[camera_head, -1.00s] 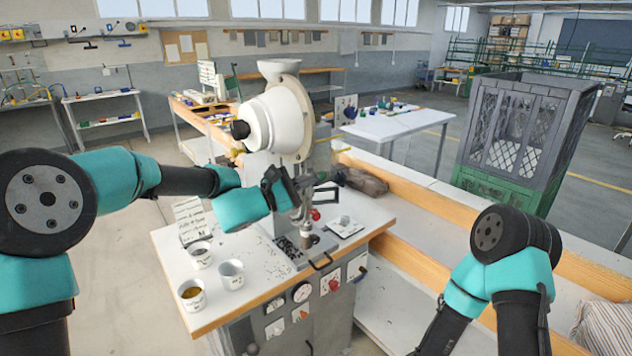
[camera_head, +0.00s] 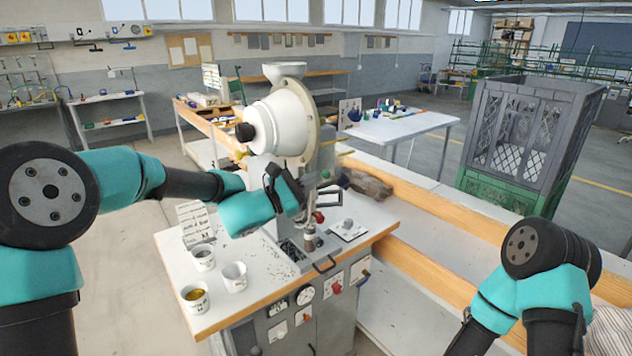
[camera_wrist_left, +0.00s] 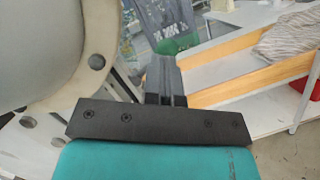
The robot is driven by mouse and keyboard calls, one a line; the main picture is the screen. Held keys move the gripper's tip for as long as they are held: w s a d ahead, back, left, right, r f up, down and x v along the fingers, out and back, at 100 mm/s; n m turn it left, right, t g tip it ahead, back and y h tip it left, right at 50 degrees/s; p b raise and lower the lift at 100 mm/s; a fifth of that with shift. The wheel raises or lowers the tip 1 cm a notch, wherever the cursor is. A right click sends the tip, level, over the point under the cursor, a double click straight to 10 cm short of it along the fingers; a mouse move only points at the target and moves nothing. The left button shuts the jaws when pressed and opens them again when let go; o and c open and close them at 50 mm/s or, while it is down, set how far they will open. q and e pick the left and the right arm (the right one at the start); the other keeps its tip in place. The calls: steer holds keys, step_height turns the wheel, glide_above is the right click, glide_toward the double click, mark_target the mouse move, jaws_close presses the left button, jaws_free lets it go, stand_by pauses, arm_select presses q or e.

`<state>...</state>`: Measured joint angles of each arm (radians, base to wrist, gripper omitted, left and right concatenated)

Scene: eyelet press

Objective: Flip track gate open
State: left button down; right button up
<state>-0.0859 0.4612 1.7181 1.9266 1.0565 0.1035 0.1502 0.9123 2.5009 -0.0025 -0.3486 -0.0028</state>
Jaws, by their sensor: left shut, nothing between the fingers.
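The eyelet press, with a white drum (camera_head: 283,122) and a metal column, stands on a white-topped bench. My left gripper (camera_head: 302,190) is at the front of the press column, below the drum, shut with nothing between its fingers. In the left wrist view its fingers (camera_wrist_left: 163,80) are together beside the pale flange (camera_wrist_left: 98,80) of the press. The track gate cannot be told apart from the other small parts near the column; the gripper partly covers that area. A red knob (camera_head: 319,217) shows just below the gripper. My right arm is at lower right; its gripper is out of view.
Several white cups, one of them here (camera_head: 234,276), stand on the bench top (camera_head: 185,262) at front left. A wooden-edged ledge (camera_head: 430,205) runs behind, with a grey-green crate (camera_head: 520,145) beyond.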

arm_select(q)
steer(key=shift+r, duration=0.1)
stand_by(0.3)
stand_by(0.3)
steer(key=w+f+v, duration=0.2)
steer(key=v, duration=1.1)
steer(key=shift+a, duration=0.25)
steer(key=shift+f, duration=0.1)
